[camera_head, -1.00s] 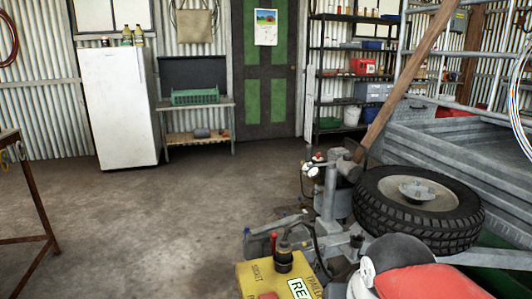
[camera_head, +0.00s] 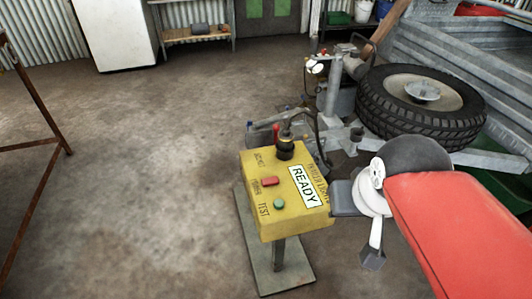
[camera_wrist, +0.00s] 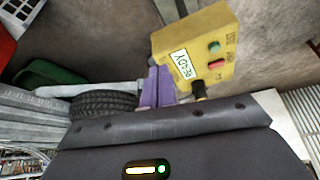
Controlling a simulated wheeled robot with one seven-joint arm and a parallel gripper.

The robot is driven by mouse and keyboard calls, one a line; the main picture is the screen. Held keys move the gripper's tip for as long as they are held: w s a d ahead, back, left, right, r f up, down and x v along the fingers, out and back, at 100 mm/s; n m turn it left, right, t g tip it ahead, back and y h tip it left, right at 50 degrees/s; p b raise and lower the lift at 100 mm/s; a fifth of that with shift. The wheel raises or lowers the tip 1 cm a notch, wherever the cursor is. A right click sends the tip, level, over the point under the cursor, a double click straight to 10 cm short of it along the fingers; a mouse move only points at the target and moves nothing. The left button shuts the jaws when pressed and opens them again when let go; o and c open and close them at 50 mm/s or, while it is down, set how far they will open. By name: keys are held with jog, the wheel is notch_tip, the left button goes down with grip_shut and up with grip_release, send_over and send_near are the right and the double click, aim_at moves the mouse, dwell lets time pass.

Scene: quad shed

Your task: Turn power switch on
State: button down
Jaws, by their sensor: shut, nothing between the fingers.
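A yellow control box (camera_head: 285,195) stands on a short grey post. The lettering by the red switch is too small to read surely. In the wrist view the box (camera_wrist: 200,45) also shows its red switch (camera_wrist: 217,64) and green button (camera_wrist: 214,46). My gripper (camera_wrist: 158,72) is shut and empty, its purple fingers beside the box's READY side. I cannot tell whether they touch it.
A trailer (camera_head: 440,50) with a spare tyre (camera_head: 425,105) stands behind and to the right of the box. A rusty metal frame (camera_head: 35,95) is at the left. The concrete floor (camera_head: 150,160) left of the box is clear.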

jog(key=w+a+r+n+g, duration=0.1)
jog(key=w+a+r, duration=0.1)
jog(key=w+a, duration=0.15)
jog(key=w+a+r+g, duration=0.1)
jog(key=w+a+r, duration=0.1)
jog(key=w, duration=0.3)
jog(key=n+g, duration=0.2)
jog(key=g, duration=0.1)
send_over(266, 180)
jog(key=shift+r, duration=0.1)
notch_tip(266, 180, down, 14)
jog(key=shift+f+b, duration=0.1)
jog(key=shift+b, duration=0.65)
jog(key=shift+s+a, duration=0.1)
jog(key=shift+f, duration=0.15)
